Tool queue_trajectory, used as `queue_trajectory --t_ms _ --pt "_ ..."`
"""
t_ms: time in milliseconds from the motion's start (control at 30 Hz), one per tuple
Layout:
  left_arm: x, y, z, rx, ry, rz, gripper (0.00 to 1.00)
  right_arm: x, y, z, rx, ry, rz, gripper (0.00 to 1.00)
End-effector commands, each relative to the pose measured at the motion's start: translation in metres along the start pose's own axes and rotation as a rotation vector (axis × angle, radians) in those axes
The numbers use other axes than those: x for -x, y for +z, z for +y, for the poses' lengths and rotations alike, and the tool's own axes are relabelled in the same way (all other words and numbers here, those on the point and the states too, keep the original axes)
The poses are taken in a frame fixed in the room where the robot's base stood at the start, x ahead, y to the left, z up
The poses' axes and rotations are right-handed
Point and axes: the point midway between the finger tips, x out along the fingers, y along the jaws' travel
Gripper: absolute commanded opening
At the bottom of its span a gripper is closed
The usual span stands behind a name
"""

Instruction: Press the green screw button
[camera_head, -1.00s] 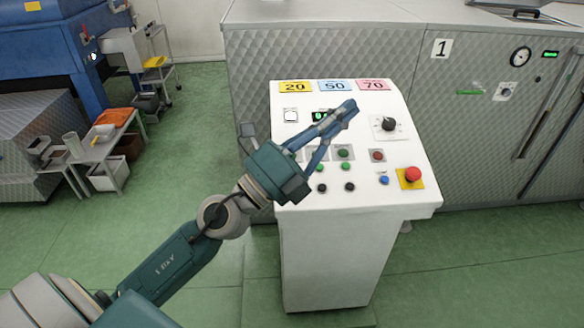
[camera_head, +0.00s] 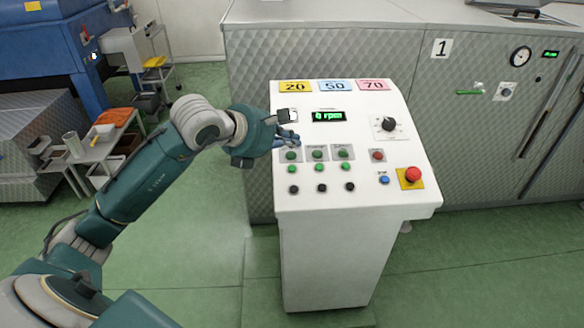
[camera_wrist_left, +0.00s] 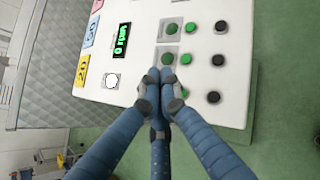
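The white control panel (camera_head: 300,205) has a row of three green buttons on grey plates: left (camera_head: 291,156), middle (camera_head: 317,154) and right (camera_head: 343,152). Their labels are too small to read, so I cannot tell which is the screw button. My left gripper (camera_head: 295,141) is over the panel's left side, just behind the left green button. In the left wrist view its fingertips (camera_wrist_left: 160,76) are together, with nothing between them, beside the middle green button (camera_wrist_left: 169,58). The fingers hide the left plated button there. Contact with the panel cannot be told. My right gripper is not in view.
Below the plated buttons are small green lamps or buttons (camera_head: 320,167) and black knobs (camera_head: 320,188). A display (camera_head: 328,116) reads 0 rpm. A black dial (camera_head: 388,124), a red button (camera_head: 377,155), a blue button (camera_head: 384,180) and a red emergency stop (camera_head: 412,174) are at the right.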

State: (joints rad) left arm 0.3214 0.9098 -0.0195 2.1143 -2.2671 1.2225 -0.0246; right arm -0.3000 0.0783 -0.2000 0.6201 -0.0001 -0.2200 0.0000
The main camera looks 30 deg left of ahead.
Motion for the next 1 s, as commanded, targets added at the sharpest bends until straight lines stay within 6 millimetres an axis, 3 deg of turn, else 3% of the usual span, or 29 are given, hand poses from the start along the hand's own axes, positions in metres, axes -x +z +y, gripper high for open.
queue_trajectory --t_ms 367,833,1000 --pt "-0.003 -0.003 -0.001 0.002 -0.003 0.0 0.0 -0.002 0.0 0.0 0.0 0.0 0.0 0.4" --pt "-0.045 -0.047 -0.003 0.003 -0.004 0.0 0.0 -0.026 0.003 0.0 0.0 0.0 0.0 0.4" --pt "-0.058 -0.06 -0.002 0.001 -0.002 -0.001 0.0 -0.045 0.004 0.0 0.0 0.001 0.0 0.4"
